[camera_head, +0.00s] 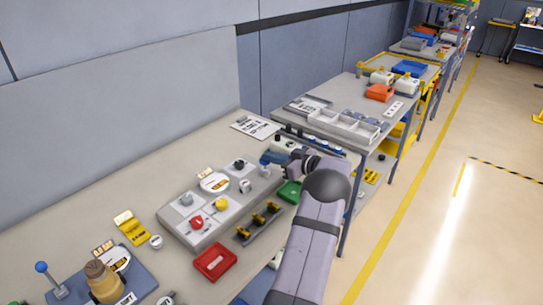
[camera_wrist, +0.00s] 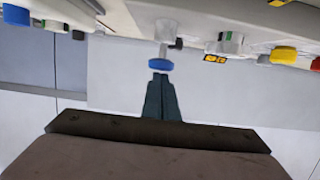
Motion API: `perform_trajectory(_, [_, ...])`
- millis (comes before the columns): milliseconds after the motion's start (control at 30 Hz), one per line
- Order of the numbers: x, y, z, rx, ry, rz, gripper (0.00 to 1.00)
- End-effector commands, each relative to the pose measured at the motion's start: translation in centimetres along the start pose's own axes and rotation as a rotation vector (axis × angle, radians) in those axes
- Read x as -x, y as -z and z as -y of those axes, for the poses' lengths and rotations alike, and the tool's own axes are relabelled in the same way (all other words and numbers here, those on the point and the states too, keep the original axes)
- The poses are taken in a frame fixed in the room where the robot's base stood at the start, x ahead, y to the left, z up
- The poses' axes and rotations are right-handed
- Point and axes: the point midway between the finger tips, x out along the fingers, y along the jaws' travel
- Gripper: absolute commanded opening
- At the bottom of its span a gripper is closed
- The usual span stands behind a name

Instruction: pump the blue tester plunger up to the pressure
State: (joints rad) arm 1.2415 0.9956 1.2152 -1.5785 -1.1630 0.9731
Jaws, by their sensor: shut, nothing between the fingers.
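A blue round cap on a pale stem, which looks like the tester plunger (camera_wrist: 160,65), is straight ahead of my gripper (camera_wrist: 160,77) in the wrist view. My gripper's dark fingers are closed together, with nothing between them, and their tips are at or very near the cap's face. I cannot tell whether they touch. In the head view my gripper (camera_head: 284,158) is over the far part of the bench, close to a blue part (camera_head: 268,158). The arm hides some of that area. No pressure reading is legible.
A grey panel (camera_head: 205,235) with red and yellow knobs stands left of my gripper. A red tray (camera_head: 215,262), a green tray (camera_head: 290,192) and yellow-topped valves (camera_head: 258,220) lie nearby. A blue-ball lever (camera_head: 41,267) is at lower left. A white divided tray (camera_head: 345,126) is beyond.

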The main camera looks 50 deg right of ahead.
Motion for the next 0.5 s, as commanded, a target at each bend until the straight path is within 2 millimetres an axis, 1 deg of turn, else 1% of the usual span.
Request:
perform_trajectory(133, [-0.1,-0.2,0.0,-0.001,0.000,0.000,0.00])
perform_trajectory(333, [-0.7,-2.7,0.0,-0.002,0.001,0.001,0.00])
perform_trajectory(500, [-0.7,-2.9,0.0,-0.001,0.000,0.003,0.00])
